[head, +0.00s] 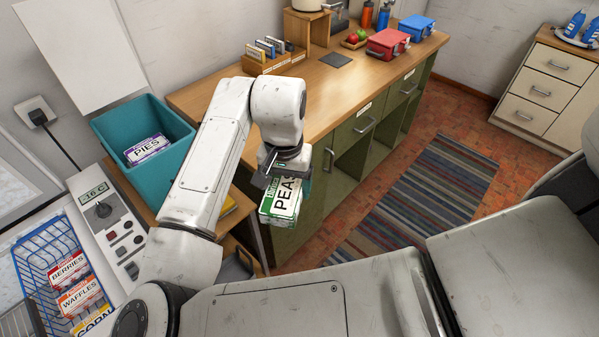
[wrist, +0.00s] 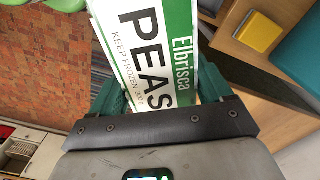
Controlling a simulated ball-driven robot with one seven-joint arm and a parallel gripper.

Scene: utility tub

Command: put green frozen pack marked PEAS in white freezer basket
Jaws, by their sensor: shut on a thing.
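The green and white pack marked PEAS (head: 282,203) hangs from my gripper (head: 287,172) in the head view, in front of the wooden counter and above the floor. My gripper is shut on it. In the wrist view the PEAS pack (wrist: 150,50) sits between the two dark green fingers (wrist: 165,95), its label facing the camera and its far end cut off by the frame. A grey-white wire edge (head: 17,322) shows at the lower left of the head view; I cannot tell whether it is the white freezer basket.
A blue wire basket (head: 37,250) at left holds packs marked BERRIES (head: 68,270), WAFFLES (head: 78,296) and another. A teal tub (head: 120,118) holds a PIES pack (head: 147,149). A control panel (head: 108,215) lies between them. The counter (head: 225,95) stands behind my arm.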

